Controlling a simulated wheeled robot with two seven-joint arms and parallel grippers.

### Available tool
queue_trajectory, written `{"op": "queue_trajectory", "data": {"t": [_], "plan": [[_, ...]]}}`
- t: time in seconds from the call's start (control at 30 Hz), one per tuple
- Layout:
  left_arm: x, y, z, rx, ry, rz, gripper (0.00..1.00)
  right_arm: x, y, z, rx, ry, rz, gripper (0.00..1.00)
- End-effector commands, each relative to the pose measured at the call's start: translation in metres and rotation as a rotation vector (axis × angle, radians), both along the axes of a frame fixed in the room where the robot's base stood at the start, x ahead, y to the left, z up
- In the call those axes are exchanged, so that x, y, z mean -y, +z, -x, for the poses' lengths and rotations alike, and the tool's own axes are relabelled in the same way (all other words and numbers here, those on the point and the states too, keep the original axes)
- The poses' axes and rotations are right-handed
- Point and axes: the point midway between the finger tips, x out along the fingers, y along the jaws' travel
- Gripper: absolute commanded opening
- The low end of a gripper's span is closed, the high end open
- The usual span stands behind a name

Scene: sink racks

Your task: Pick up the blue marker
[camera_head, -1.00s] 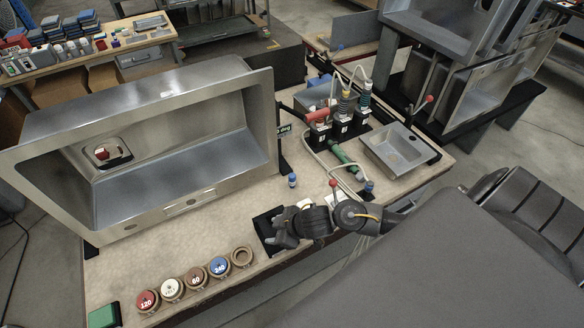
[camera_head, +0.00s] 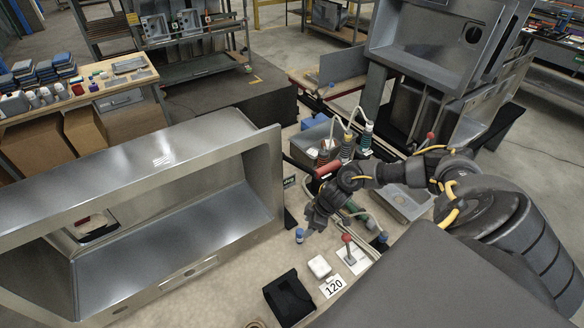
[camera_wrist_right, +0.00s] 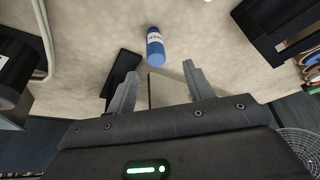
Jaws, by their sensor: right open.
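The blue marker (camera_head: 299,236) stands on the worktop just right of the big steel sink. In the right wrist view the marker (camera_wrist_right: 155,47) is a short blue cylinder with a white label, beyond the fingertips and roughly between their lines. My right gripper (camera_head: 310,224) is close to the marker in the head view. In the wrist view its two fingers (camera_wrist_right: 161,75) are spread, with nothing between them. I see no contact with the marker. My left gripper is not in view.
The big steel sink (camera_head: 160,165) stands left of the marker. A black holder (camera_head: 290,297), a white block (camera_head: 319,266) and a "120" card (camera_head: 333,287) lie nearer me. A red-knobbed lever (camera_head: 347,240) and a small basin (camera_head: 405,203) are to the right.

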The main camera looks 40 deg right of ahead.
Motion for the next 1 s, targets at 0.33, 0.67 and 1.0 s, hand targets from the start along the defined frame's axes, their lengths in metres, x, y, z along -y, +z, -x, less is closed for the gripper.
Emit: {"op": "queue_trajectory", "data": {"t": [0.33, 0.67, 1.0], "plan": [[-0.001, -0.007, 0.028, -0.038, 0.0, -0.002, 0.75, 0.007, -0.012, 0.005, -0.003, -0.02, 0.001, 0.52], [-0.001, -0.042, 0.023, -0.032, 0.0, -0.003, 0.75, -0.004, -0.054, -0.009, -0.001, -0.018, 0.001, 0.52], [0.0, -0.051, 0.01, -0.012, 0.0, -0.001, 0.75, -0.006, -0.062, -0.012, -0.001, -0.016, 0.001, 0.52]]}}
